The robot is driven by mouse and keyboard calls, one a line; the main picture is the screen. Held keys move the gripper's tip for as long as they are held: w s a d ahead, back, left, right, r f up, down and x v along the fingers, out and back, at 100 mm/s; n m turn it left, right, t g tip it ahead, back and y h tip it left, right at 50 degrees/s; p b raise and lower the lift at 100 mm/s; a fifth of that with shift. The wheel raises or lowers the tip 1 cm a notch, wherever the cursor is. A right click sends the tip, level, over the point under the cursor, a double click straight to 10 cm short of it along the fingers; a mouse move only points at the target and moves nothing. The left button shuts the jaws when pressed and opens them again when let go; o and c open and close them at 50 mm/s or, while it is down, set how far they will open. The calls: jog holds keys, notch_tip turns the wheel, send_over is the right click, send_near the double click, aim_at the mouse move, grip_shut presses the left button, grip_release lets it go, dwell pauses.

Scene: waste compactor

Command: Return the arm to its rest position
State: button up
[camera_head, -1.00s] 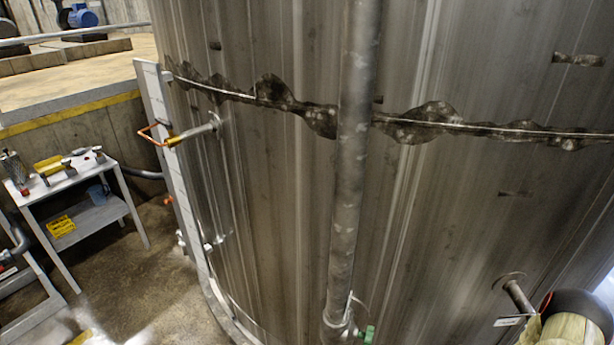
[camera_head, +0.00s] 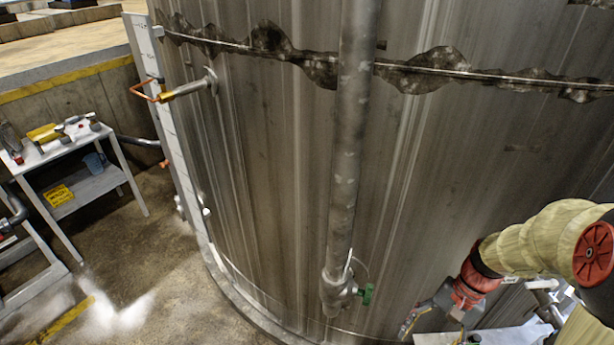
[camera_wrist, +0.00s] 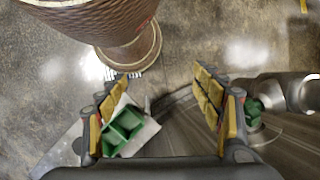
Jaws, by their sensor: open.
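My gripper (camera_wrist: 160,76) is open in the wrist view, its two yellow-padded fingers spread wide over the floor. I see nothing held between them. A green box-like part (camera_wrist: 125,130) and a pale plate show beside and behind the left finger. My arm enters the head view at the lower right, with cream sleeves and red-and-black joints. It is bent in front of the large steel tank (camera_head: 270,170).
A vertical pipe (camera_head: 350,150) with a green valve handle (camera_head: 367,293) runs down the tank. A brown ribbed vessel (camera_wrist: 100,20) fills the wrist view's upper left. A white tool table (camera_head: 85,150) stands at left.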

jog(key=s+a+r+n+t+h+b, duration=0.3)
jog(key=a+r+n+t+b, duration=0.3)
jog(key=r, duration=0.8)
jog(key=a+n+t+h, duration=0.1)
jog(key=a+n+t, duration=0.1)
jog(key=a, duration=0.2)
jog(key=shift+r, duration=0.35)
jog(key=shift+s, duration=0.1)
jog(key=shift+c, duration=1)
